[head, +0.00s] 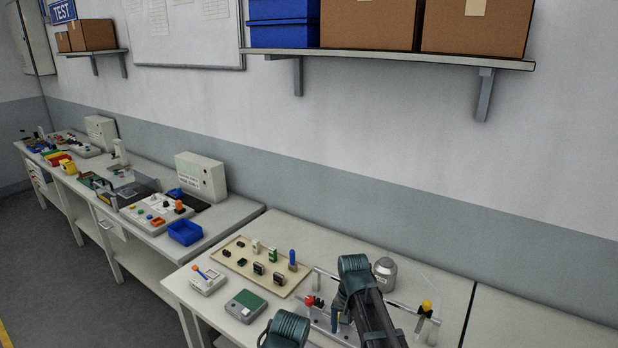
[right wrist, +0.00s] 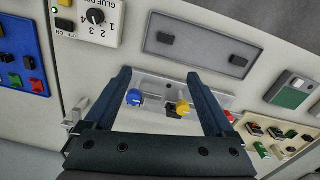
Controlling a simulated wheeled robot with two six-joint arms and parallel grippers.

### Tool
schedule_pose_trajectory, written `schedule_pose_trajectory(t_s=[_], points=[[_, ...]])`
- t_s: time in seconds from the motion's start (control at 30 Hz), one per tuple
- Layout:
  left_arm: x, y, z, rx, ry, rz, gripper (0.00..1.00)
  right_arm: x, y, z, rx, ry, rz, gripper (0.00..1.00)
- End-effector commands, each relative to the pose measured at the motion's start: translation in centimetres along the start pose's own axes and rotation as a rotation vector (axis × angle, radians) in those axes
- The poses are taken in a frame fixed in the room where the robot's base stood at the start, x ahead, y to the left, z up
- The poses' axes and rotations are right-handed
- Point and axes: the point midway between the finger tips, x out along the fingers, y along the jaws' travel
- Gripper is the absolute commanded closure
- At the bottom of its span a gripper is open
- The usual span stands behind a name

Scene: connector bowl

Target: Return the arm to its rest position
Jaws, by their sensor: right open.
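My right gripper (right wrist: 158,76) is open in the right wrist view, with its two dark fingers apart and no object held between them. Beyond the fingers is a pale fixture (right wrist: 150,82) with a blue knob (right wrist: 133,97) and a yellow knob (right wrist: 183,107); I cannot tell whether the fingers touch it. In the head view, dark arm links rise from the bottom edge over the near bench and cover part of a fixture with a yellow-topped post (head: 427,306). The right fingertips are not clear there. My left gripper is not recognisable in either view.
A beige tray (head: 231,262) with several connectors lies on the near bench. A joystick box (head: 208,280), a green-topped device (head: 246,306) and a grey domed object (head: 385,273) are around it. The bench's right part is clear. A shelf (head: 400,58) with boxes hangs above.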

Motion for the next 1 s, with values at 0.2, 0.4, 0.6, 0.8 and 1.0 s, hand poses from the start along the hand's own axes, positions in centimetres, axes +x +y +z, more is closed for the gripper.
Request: schedule_pose_trajectory(t_s=[0.2, 0.4, 0.6, 0.8, 1.0], points=[[2.1, 0.2, -0.1, 0.002, 0.000, 0.000, 1.00, 2.1, 0.3, 5.9, -0.205, 0.000, 0.025, 0.11], [4.3, 0.4, -0.2, 0.003, 0.000, -0.001, 1.00, 4.3, 1.3, 12.6, -0.472, -0.004, 0.059, 0.11], [5.8, 0.5, -0.3, 0.005, 0.000, -0.001, 1.00, 5.8, 2.5, 17.6, -0.703, -0.009, 0.088, 0.11], [5.8, 0.5, -0.3, 0.005, 0.000, -0.001, 1.00, 5.8, 2.6, 18.2, -0.754, -0.012, 0.095, 0.11], [5.8, 0.5, -0.3, 0.005, 0.000, -0.001, 1.00, 5.8, 2.6, 18.1, -0.751, -0.012, 0.094, 0.11]])
